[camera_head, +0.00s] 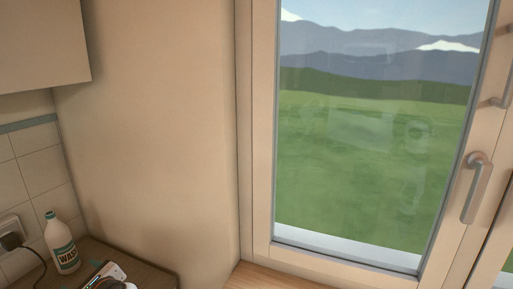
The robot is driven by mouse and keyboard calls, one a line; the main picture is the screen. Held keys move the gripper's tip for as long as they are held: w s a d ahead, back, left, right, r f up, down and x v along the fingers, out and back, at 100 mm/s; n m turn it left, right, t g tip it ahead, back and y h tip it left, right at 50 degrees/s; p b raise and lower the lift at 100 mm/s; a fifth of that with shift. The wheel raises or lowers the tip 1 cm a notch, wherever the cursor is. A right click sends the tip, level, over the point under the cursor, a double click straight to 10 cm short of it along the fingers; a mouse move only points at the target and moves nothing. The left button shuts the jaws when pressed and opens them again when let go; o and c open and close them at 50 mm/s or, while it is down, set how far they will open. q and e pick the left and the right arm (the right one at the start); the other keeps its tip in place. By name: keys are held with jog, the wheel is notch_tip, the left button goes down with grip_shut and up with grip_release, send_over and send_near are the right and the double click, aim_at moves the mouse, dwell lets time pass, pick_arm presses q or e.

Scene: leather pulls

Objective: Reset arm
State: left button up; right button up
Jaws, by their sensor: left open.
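My left gripper (108,274) shows only in part at the bottom edge of the head view, low over the dark worktop at the lower left. It is white and black, and its jaws are open. The rest of the left arm is cut off by the frame. I see nothing held, but little of the gripper shows. My right gripper is not in view.
A white bottle with a green label (62,244) stands on the worktop (150,275) left of the gripper, near a wall socket with a plug and cord (14,240). A cabinet (40,45) hangs above. A closed window (375,150) with a handle (475,188) fills the right.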

pick_arm(q)
jog(key=s+d+f+n+g+h, duration=0.2)
jog(key=s+d+f+n+h, duration=0.45)
jog(key=s+d+f, duration=0.55)
jog(key=s+d+f+n+g+h, duration=0.1)
jog(key=s+d+f+n+h, duration=0.2)
jog(key=s+n, duration=0.45)
jog(key=s+d+f+n+g+h, duration=0.1)
jog(key=s+d+n+h, duration=0.4)
jog(key=s, duration=0.4)
notch_tip(320, 180, down, 32)
jog(key=s+r+g+y+b, duration=0.1)
jog(key=g+b, duration=0.1)
jog(key=b, duration=0.4)
jog(key=s+a+f+b, duration=0.1)
jog(key=s+f+b, duration=0.1)
jog(key=s+f, duration=0.6)
jog(key=s+a+f+b, duration=0.1)
jog(key=s+f+b, duration=0.1)
jog(key=s+f, duration=0.6)
notch_tip(320, 180, down, 5)
jog(key=shift+s+g, duration=0.3)
jog(key=shift+g, duration=0.1)
jog(key=shift+s+a+y, duration=0.1)
jog(key=shift+y, duration=0.15)
jog(key=shift+c, duration=0.4)
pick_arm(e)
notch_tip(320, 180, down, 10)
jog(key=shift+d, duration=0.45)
